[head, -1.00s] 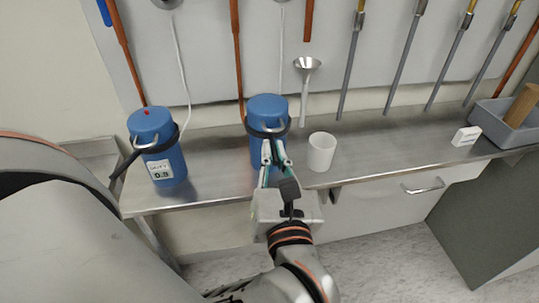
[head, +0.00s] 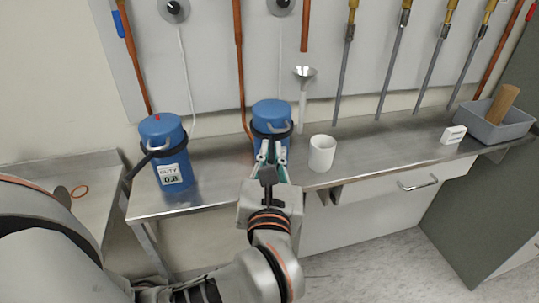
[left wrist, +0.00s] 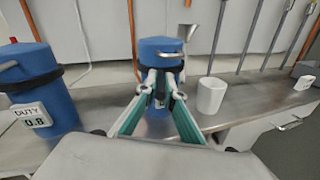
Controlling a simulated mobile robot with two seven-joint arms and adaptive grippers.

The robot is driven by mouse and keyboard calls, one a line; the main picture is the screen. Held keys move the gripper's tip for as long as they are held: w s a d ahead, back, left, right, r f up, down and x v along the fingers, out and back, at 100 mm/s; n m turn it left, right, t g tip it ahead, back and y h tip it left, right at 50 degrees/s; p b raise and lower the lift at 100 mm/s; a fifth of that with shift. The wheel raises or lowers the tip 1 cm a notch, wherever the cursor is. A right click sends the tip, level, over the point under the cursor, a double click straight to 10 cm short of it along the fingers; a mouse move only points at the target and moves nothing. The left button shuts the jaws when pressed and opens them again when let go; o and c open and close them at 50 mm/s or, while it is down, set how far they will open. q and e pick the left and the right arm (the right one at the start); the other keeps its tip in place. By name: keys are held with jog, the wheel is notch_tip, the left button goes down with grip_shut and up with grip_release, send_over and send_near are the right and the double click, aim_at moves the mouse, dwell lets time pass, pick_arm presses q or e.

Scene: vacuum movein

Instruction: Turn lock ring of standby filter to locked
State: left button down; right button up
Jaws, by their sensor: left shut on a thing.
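The standby filter, a blue canister (head: 272,110) with a silver bail, stands on the steel bench in the head view. Its dark lock ring (head: 287,129) goes around it below the lid. In the left wrist view the canister (left wrist: 160,48) is straight ahead. My left gripper (head: 271,150) is at the front of the canister, its fingers shut on the ring's front part; the fingers (left wrist: 161,78) hide the exact grip. Whether the ring is locked cannot be told. My right gripper is not in view.
The duty filter (head: 160,132), labelled DUTY 0.8, stands to the left with its dark ring handle pointing left. A white cup (head: 321,153) stands close right of the standby filter. A funnel (head: 304,76) and hanging tools are behind. A grey bin (head: 490,128) is far right.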

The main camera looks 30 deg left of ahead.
pick_arm(q)
jog(key=c, duration=2.1)
grip_release()
jog(key=shift+c, duration=0.2)
jog(key=v, duration=0.7)
jog(key=shift+s+d, duration=0.2)
jog(key=shift+s, duration=0.05)
